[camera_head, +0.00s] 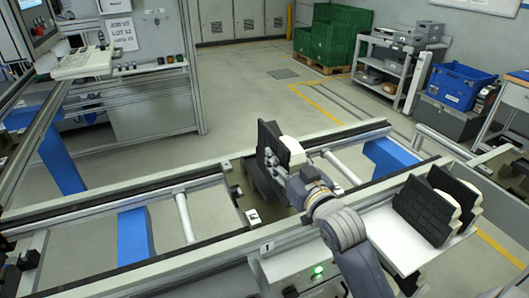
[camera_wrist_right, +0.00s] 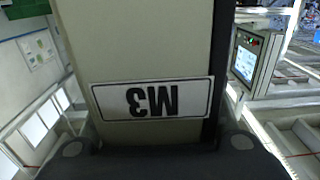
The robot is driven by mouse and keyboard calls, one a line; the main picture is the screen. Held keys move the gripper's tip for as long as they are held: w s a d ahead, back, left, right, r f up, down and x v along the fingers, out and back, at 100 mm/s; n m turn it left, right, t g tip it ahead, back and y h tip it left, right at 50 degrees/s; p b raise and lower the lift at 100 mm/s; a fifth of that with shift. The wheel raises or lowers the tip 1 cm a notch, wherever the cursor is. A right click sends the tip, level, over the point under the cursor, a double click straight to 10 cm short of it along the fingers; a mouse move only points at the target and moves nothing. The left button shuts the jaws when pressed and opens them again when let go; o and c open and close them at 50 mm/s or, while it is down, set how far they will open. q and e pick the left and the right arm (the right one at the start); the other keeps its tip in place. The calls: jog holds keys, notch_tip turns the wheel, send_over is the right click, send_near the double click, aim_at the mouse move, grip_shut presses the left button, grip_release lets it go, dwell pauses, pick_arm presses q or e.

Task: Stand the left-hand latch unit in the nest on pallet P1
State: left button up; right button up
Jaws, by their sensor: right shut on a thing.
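My right gripper (camera_head: 287,172) is shut on a latch unit (camera_head: 271,141), a black ribbed plate with a cream housing. It holds the unit roughly upright over the dark pallet (camera_head: 262,188) on the conveyor. The gripper and unit hide much of the pallet and its nest, so I cannot tell whether the unit touches it. In the right wrist view the held unit's cream face (camera_wrist_right: 150,45) fills the middle, with an upside-down M3 label (camera_wrist_right: 152,99). My left gripper is not in view.
Two similar units (camera_head: 424,211) stand close together on a white shelf (camera_head: 400,247) at the right. Conveyor rails (camera_head: 120,190) run beside the pallet. Green crates (camera_head: 336,36), a grey cart (camera_head: 395,70) and a blue bin (camera_head: 458,86) stand behind. Open floor lies beyond the conveyor.

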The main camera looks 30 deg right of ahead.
jog(key=w+p, duration=0.1)
jog(key=w, duration=0.6)
jog(key=shift+f, duration=0.15)
jog(key=w, duration=0.2)
jog(key=shift+w+f+p, duration=0.25)
jog(key=shift+w+p, duration=0.05)
jog(key=shift+p, duration=0.05)
jog(key=shift+f, duration=0.4)
notch_tip(320, 180, down, 2)
jog(key=shift+f+p, duration=0.1)
jog(key=shift+p, duration=0.4)
jog(key=shift+f, duration=0.45)
jog(key=o, duration=1.3)
jog(key=shift+c, duration=0.2)
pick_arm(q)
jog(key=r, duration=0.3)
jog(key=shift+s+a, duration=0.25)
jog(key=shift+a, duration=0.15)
